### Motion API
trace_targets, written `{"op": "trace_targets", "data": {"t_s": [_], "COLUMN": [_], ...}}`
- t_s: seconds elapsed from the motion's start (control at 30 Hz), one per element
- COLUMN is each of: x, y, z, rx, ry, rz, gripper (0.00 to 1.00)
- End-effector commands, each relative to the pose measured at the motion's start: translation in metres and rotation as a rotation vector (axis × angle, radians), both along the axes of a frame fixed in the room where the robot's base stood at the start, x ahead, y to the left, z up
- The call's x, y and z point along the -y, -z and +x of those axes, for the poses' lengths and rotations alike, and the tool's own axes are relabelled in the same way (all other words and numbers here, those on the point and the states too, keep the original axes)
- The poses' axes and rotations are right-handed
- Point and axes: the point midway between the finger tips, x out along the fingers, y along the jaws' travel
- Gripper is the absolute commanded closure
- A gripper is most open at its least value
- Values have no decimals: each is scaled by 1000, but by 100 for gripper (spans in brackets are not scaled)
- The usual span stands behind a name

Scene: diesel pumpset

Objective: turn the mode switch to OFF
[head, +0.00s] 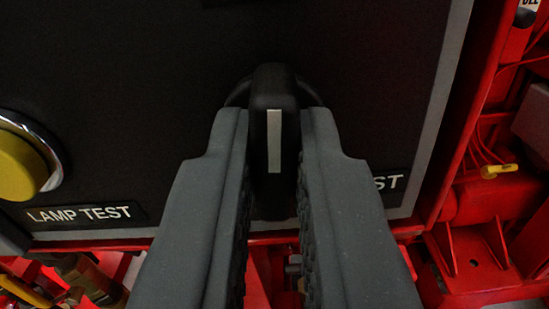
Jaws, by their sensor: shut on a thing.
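The mode switch (273,100) is a black knob with a pale marker line, on the dark panel in the middle of the head view. Its handle and marker line stand upright in the picture. My gripper (273,150) comes up from the bottom edge with its two grey fingers on either side of the knob, shut on it. The fingers and knob hide the lettering around the switch. Only the end of a label, "ST" (389,182), shows to the right of the right finger. No OFF marking is visible.
A yellow button (20,165) with a chrome ring is at the left, above a "LAMP TEST" label (80,214). The dark panel (140,80) has a grey border inside a red frame. Red machinery with pipes and a yellow-handled part (498,171) lies right and below.

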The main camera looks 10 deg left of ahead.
Motion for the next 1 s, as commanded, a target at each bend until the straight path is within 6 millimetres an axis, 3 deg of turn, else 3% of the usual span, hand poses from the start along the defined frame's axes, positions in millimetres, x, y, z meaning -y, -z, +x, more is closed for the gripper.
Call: {"op": "trace_targets", "data": {"t_s": [0.73,0.83,1.0], "x": [0,0,0], "y": [6,5,3], "z": [0,0,0], "rx": [-12,-11,-6], "ry": [1,1,0], "rz": [-94,-94,-93], "gripper": [100,67,67]}}
